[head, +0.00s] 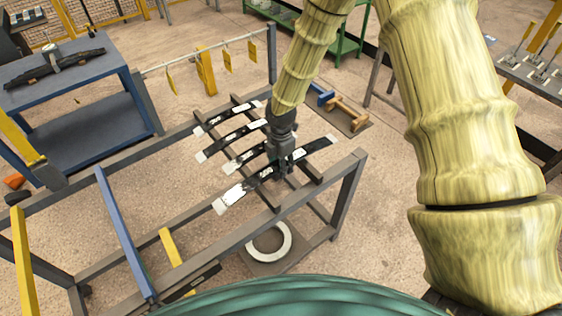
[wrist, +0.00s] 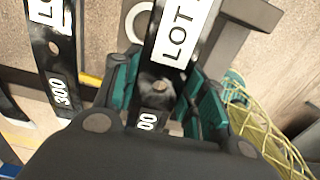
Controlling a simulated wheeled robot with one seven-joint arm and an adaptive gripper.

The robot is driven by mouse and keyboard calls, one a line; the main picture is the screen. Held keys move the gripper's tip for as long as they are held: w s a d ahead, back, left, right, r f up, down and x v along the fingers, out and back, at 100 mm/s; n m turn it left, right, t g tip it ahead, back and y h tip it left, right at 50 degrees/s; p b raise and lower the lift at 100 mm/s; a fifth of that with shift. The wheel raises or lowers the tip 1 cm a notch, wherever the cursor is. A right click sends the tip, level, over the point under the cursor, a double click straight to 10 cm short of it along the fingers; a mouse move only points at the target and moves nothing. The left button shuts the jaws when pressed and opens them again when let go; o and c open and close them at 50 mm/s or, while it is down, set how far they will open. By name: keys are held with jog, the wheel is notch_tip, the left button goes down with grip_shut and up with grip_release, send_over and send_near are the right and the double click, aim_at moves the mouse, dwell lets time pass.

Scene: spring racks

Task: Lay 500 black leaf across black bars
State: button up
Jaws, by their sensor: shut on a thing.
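My gripper (head: 283,160) is shut on a black leaf (head: 318,146) with white ends at the near end of the row. In the wrist view the held leaf (wrist: 160,72) passes between the teal finger pads, with a white LOT label and a number ending in "00"; its first digit is hidden. The leaf lies over the black bars (head: 270,200) of the rack; I cannot tell whether it touches them. Beyond it, several other black leaves (head: 212,125) lie across the same bars. In the wrist view, a neighbouring leaf (wrist: 56,72) reads 300 and is apart from the held one.
The grey rack frame (head: 345,190) surrounds the bars. A blue bar (head: 122,230) and yellow bars (head: 22,262) cross its left part. A pale ring (head: 270,245) lies low under the near side. A blue cart (head: 70,85) stands at left. Yellow tags (head: 227,61) hang from a rail behind.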

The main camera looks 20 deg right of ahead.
jog(key=shift+w+f, duration=0.1)
jog(key=shift+f, duration=0.25)
jog(key=shift+f+b, duration=0.5)
jog(key=shift+f, duration=0.4)
dwell(0.9)
jog(key=o, duration=1.2)
jog(key=shift+f, duration=0.1)
notch_tip(320, 180, up, 12)
jog(key=shift+r, duration=0.1)
